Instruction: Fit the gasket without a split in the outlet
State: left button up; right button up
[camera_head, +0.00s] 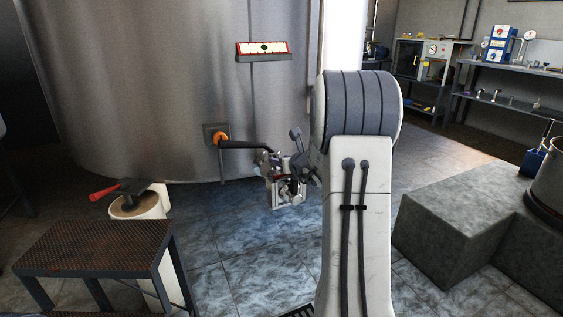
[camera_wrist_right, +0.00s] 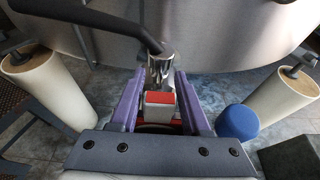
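The steel tank (camera_head: 150,80) has an orange collar (camera_head: 221,139) low on its wall, with a black pipe or bar (camera_head: 245,144) running right from it. My right gripper (camera_head: 284,190) is at the end of this bar. In the right wrist view the purple fingers of my right gripper (camera_wrist_right: 160,88) stand apart. A shiny metal fitting (camera_wrist_right: 160,68) at the bar's end is just beyond and between the fingertips. A pale block with a red face (camera_wrist_right: 158,102) shows between the fingers, with narrow gaps beside it. I cannot make out any gasket or split. My left gripper is not in view.
A dark step stand (camera_head: 95,246) is at front left, beside a pale cylinder (camera_head: 152,215) with a red-handled item on top. A grey block (camera_head: 455,235) is at the right. A blue rounded object (camera_wrist_right: 237,122) lies right of the fingers. Tiled floor is open below the tank.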

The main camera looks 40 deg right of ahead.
jog(key=shift+o, duration=1)
jog(key=shift+f, duration=0.2)
jog(key=p+v, duration=0.2)
jog(key=v, duration=0.8)
jog(key=shift+s+r, duration=0.2)
jog(key=shift+s, duration=0.05)
